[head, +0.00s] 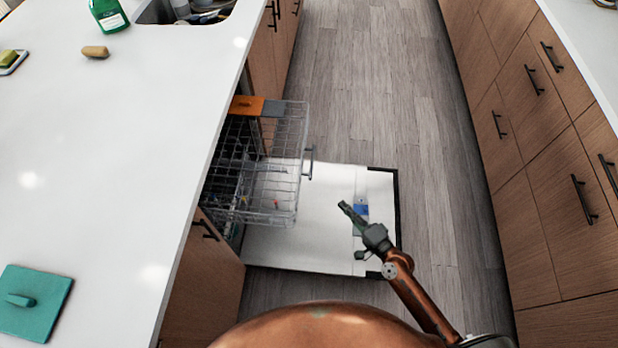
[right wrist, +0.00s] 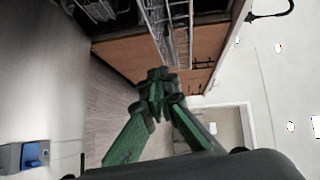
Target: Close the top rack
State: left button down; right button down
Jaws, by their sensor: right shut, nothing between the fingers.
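The top rack (head: 284,184) is a wire rack pulled out of the dishwasher beneath the island counter, over the lowered door. A dark handle (head: 309,163) shows on its outer side. The open dishwasher door (head: 330,245) lies flat and low, with a blue-marked dispenser (head: 361,210) on it. My right gripper (head: 343,206) is over the door, to the right of the rack and apart from it in the picture. Its fingers are shut and empty, and in the right wrist view its green fingers (right wrist: 156,90) meet at the tips. My left gripper is not in view.
The white island counter (head: 120,130) fills the left side, with a teal board (head: 36,304), a green bottle (head: 109,14) and a sink at the far end. Drawers (head: 545,150) line the right side. The wooden floor (head: 440,180) between is clear.

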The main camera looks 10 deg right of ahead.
notch_tip(320, 180, up, 6)
jog(key=w+a+y, duration=0.1)
jog(key=a, duration=0.2)
send_near(300, 170)
jog(key=w, duration=0.4)
jog(key=shift+w+a+f+m+t, duration=0.1)
jog(key=shift+w+a+f+t, duration=0.05)
jog(key=shift+a, duration=0.3)
jog(key=shift+w+a+f+m+t, duration=0.1)
jog(key=shift+w+a, duration=0.05)
jog(key=shift+a, duration=0.3)
jog(key=shift+w+a+f+m+t, duration=0.1)
jog(key=shift+w+a+f+t, duration=0.05)
jog(key=shift+a, duration=0.25)
